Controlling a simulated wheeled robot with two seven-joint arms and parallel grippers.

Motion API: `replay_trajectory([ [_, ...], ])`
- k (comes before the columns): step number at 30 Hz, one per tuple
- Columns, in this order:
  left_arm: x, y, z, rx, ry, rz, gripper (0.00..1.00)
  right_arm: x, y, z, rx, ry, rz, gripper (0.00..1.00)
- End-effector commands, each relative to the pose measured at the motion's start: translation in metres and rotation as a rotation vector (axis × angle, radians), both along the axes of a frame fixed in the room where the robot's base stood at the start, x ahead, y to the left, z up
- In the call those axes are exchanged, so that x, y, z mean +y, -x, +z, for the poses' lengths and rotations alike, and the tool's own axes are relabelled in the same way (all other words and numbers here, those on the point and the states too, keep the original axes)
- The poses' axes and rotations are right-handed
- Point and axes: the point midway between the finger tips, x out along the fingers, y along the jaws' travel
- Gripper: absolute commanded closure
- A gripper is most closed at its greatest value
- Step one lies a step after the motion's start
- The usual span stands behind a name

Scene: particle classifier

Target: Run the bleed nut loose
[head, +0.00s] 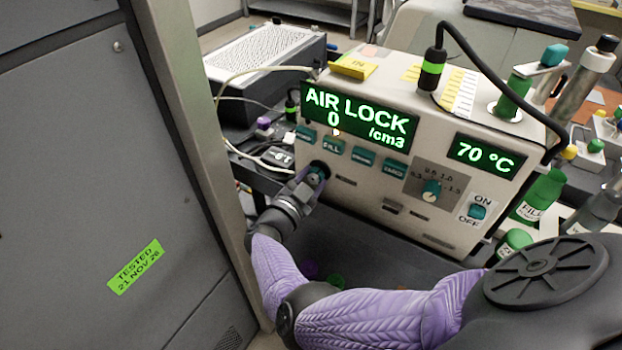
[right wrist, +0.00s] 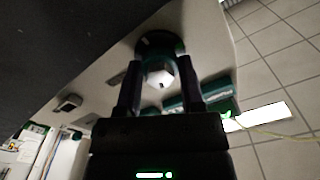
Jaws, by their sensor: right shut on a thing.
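The particle classifier (head: 385,130) is a cream box with a green "AIR LOCK 0 /cm3" display (head: 360,120) on its front. My right gripper (head: 313,177) is at the lower left of that front, shut on the bleed nut (head: 322,169). In the right wrist view, the nut (right wrist: 160,72) shows a pale, faceted middle and a dark round collar against the panel. One finger of the right gripper (right wrist: 160,84) lies on each side of it. In the head view the fingers hide part of the nut. My left gripper is not in view.
Teal buttons (head: 363,158) run just above the nut. A dial (head: 431,190) and an ON/OFF switch (head: 477,212) are further right. A grey cabinet (head: 90,180) and its pale upright edge stand close to the left of my right arm. Green-capped bottles (head: 543,190) stand at the right.

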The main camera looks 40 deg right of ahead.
Motion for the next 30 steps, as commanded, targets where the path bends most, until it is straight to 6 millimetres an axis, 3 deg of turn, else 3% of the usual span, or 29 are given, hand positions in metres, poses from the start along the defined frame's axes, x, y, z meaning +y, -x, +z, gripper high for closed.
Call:
replay_trajectory([
  [16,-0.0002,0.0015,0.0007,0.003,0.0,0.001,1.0,-0.0023,-0.0014,0.0041,0.014,0.018,-0.003,1.0],
  [17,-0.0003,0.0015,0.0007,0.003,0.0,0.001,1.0,-0.0023,-0.0014,0.0041,0.014,0.018,-0.003,0.49],
  [21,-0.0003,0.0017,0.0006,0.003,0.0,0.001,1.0,-0.0017,-0.001,0.0029,0.017,0.015,-0.002,0.19],
  [22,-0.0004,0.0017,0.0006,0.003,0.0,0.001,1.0,-0.0015,-0.0009,0.0027,0.017,0.015,-0.002,0.15],
  [30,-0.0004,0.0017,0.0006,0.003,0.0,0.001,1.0,-0.0007,-0.0003,0.0013,0.019,0.011,-0.001,0.15],
])
